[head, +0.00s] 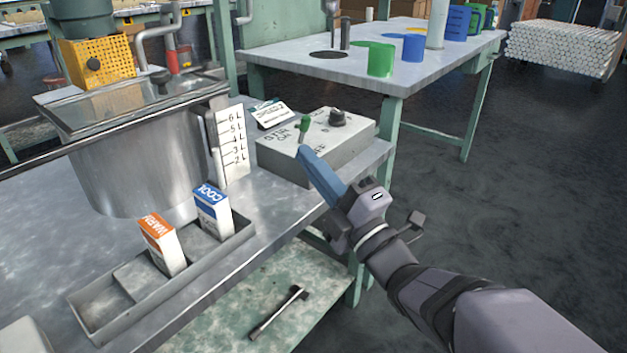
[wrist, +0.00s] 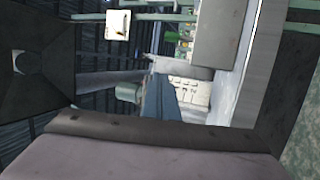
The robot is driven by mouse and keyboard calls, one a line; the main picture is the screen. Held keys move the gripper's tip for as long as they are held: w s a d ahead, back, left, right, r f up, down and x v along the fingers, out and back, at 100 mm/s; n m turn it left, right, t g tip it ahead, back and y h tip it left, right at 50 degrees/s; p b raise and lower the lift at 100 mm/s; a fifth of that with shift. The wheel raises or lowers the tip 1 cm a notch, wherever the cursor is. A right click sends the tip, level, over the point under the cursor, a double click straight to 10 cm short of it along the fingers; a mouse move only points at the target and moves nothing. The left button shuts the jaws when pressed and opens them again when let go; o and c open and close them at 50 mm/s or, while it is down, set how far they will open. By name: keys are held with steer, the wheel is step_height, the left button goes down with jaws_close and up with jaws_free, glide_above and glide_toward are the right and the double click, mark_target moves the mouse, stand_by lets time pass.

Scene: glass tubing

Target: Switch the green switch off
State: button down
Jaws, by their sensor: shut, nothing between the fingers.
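The green switch (head: 304,124) is a small lever on top of a grey control box (head: 340,158) at the right end of the metal bench. The lettering beside it is partly legible and includes "ON". My gripper (head: 303,150) is shut and empty, its blue fingers pointing at the box. The fingertips are at or just in front of the switch's base; I cannot tell whether they touch it. In the wrist view the shut blue fingers (wrist: 157,98) reach toward the pale box, and a bit of green (wrist: 180,40) shows beyond them.
A black knob (head: 337,117) stands on the same box, right of the switch. A steel tank (head: 140,165) with a level scale (head: 232,150) is to the left. A tray (head: 105,308) holds orange and blue labelled blocks. A second table (head: 440,62) carries green and blue cups behind.

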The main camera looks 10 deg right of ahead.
steer(key=shift+s+d+b, duration=0.2)
steer(key=shift+s+b, duration=0.1)
steer(key=shift+b, duration=0.15)
steer(key=w+d+r+m+g+h+p, duration=0.1)
steer(key=d+r+m+g+h+p, duration=0.35)
steer(key=p, duration=0.95)
steer(key=w+d+r+m+g+h+p, duration=0.15)
steer(key=d+m+h+p, duration=0.4)
steer(key=m+p, duration=0.6)
steer(key=s+r+m+g+p, duration=0.3)
steer(key=s+r+g+p, duration=0.3)
steer(key=s+p, duration=0.5)
steer(key=s+a+r+m+g+h+p, duration=0.1)
steer(key=s+r+m+g+p, duration=0.2)
steer(key=s+r+g+p, duration=0.3)
steer(key=shift+s+m+g+p, duration=0.45)
steer(key=shift+s+p, duration=2.1)
steer(key=shift+p, duration=3.65)
